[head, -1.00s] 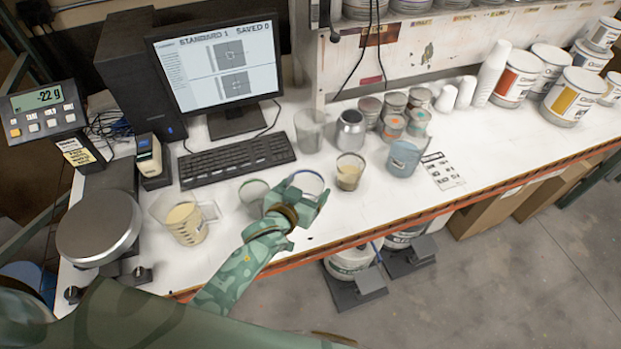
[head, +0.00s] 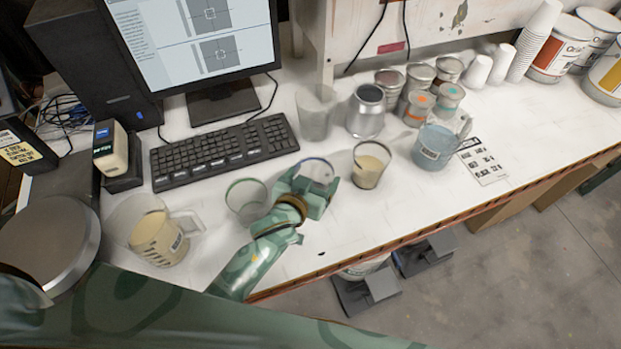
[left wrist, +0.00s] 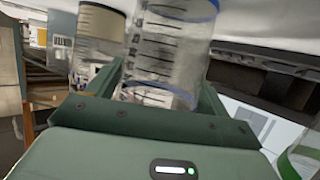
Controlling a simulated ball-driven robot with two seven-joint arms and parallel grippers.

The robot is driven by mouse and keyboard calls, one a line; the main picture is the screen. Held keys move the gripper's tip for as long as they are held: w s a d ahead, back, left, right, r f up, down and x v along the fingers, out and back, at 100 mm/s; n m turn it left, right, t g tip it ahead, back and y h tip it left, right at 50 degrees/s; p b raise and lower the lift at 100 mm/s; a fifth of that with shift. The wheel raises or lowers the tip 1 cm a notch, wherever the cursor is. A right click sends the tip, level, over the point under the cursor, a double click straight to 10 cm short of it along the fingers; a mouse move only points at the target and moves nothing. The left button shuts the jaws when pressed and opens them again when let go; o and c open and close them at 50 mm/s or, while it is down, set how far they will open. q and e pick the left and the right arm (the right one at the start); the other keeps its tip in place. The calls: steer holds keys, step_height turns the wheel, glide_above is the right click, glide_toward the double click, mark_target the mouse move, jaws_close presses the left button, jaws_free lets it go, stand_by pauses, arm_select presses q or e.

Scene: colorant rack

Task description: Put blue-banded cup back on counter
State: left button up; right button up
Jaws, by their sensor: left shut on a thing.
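The blue-banded cup (head: 318,170) is clear plastic with a blue rim. It stands roughly upright in my left gripper (head: 308,188), over the front part of the white counter (head: 345,222). In the left wrist view the cup (left wrist: 168,48), with dark scale marks, sits between the green fingers (left wrist: 165,88), which are shut on it. Its lower part is hidden by the gripper in the head view, and I cannot tell whether its base touches the counter. My right gripper is not in view.
A green-rimmed clear cup (head: 246,199) stands close on the left, a cup of beige liquid (head: 370,166) on the right. A beige-filled jug (head: 158,238), keyboard (head: 222,150), empty clear beaker (head: 315,112) and blue jug (head: 433,147) surround them. The counter's front edge (head: 405,240) is near.

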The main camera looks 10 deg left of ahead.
arm_select(q)
steer(key=shift+s+r, duration=0.1)
steer(key=shift+d, duration=0.15)
steer(key=shift+s, duration=0.1)
steer(key=o, duration=0.7)
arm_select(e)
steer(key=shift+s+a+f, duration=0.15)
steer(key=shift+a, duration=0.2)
arm_select(q)
steer(key=shift+o, duration=0.2)
steer(key=p+v, duration=0.1)
steer(key=v, duration=1.1)
steer(key=shift+p, duration=0.4)
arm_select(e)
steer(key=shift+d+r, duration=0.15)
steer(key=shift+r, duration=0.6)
